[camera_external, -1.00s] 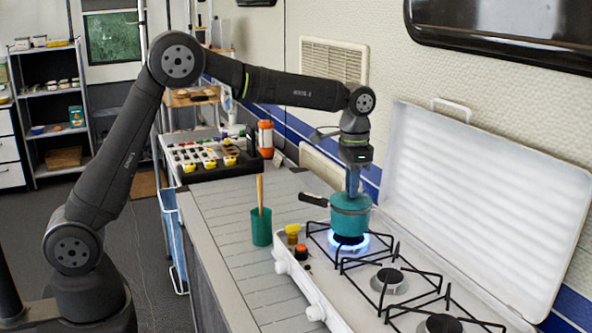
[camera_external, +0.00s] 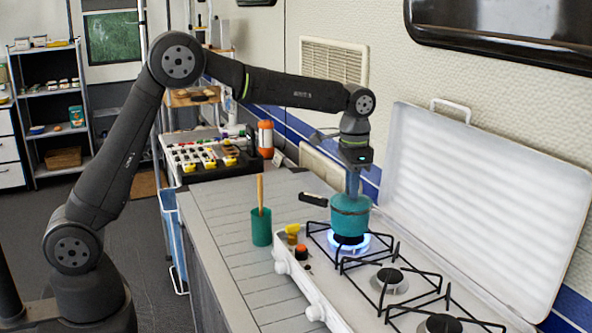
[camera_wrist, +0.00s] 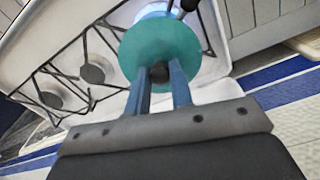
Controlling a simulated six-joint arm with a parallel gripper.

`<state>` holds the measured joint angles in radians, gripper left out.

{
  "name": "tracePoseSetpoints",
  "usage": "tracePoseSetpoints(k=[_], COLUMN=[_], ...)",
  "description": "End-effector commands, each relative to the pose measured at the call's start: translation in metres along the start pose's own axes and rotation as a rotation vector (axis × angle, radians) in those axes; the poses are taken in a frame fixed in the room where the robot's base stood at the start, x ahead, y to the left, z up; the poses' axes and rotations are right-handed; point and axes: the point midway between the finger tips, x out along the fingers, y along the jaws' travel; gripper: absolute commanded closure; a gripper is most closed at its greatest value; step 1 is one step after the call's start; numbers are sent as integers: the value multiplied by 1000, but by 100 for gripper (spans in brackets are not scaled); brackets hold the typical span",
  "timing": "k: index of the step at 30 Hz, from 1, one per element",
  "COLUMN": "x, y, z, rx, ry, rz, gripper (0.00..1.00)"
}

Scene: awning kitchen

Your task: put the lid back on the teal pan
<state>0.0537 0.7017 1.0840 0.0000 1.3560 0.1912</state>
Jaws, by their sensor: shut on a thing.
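The teal pan (camera_external: 349,222) stands on the far burner of the white stove, over a blue flame, with its dark handle (camera_external: 313,200) pointing left. The teal lid (camera_wrist: 165,45) fills the middle of the wrist view, over the pan, and hides most of it. My gripper (camera_wrist: 159,72) is shut on the lid's dark knob (camera_wrist: 159,74). In the external view my gripper (camera_external: 352,185) points straight down at the pan's top. The lid looks level and at the pan's rim; whether it is fully seated I cannot tell.
The stove's raised white cover (camera_external: 490,190) stands close on the right. Black grates (camera_external: 390,278) cover the nearer burners.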

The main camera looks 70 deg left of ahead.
Motion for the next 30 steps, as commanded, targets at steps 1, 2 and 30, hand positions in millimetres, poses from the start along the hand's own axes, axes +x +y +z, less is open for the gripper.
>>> tracePoseSetpoints(k=[1,2,30], x=[0,0,0], y=[0,0,0], z=[0,0,0], rx=[0,0,0], ry=[0,0,0], rz=[0,0,0], gripper=[92,92,32])
